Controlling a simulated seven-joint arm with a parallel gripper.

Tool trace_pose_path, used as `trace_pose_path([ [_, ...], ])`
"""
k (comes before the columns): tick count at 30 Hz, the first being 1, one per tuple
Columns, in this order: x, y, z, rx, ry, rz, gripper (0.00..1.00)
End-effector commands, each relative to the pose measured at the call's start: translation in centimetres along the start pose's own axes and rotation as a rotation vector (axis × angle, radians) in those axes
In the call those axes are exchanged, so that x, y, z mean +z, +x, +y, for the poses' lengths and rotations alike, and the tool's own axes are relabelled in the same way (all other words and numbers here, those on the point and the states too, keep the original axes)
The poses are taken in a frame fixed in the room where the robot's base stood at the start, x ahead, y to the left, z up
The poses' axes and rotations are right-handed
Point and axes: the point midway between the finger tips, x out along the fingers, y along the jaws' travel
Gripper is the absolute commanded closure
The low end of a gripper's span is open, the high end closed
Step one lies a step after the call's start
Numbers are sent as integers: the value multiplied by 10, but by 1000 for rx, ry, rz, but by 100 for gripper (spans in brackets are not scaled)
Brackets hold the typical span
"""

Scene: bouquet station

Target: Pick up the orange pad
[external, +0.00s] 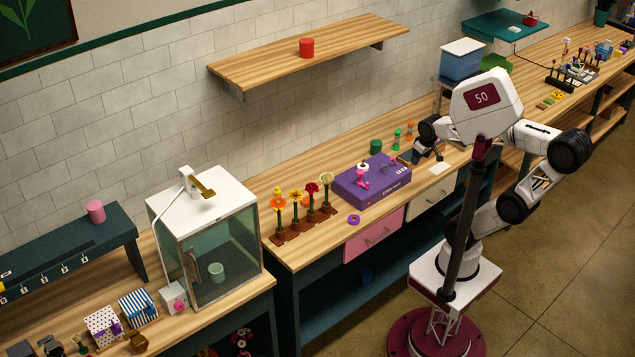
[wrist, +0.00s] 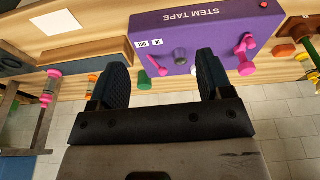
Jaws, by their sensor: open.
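My gripper (external: 421,155) is above the bench, just right of the purple stem tape box, well left of those pads. In the wrist view my gripper (wrist: 162,65) is open with nothing between its fingers, and the purple box lies beyond them.
The purple box (external: 373,183) has pink items on top. A white card (external: 439,168) lies right of the box. The dark rack (external: 566,82) holds several stems. A wooden shelf (external: 350,38) hangs above.

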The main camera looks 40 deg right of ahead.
Motion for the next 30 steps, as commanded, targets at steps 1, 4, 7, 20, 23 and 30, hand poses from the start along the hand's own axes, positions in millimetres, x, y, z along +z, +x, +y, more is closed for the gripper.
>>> trace_pose_path([
  [1,-6,1,-3,-1,-21,-6,27],
  [4,-21,2,-9,-3,-75,-17,27],
  [7,-39,4,-19,-6,-144,-30,27],
  [20,-126,24,-80,-22,-490,-92,27],
  [23,-145,31,-98,-26,-572,-105,27],
  [30,-186,53,-147,-37,-766,-137,27],
])
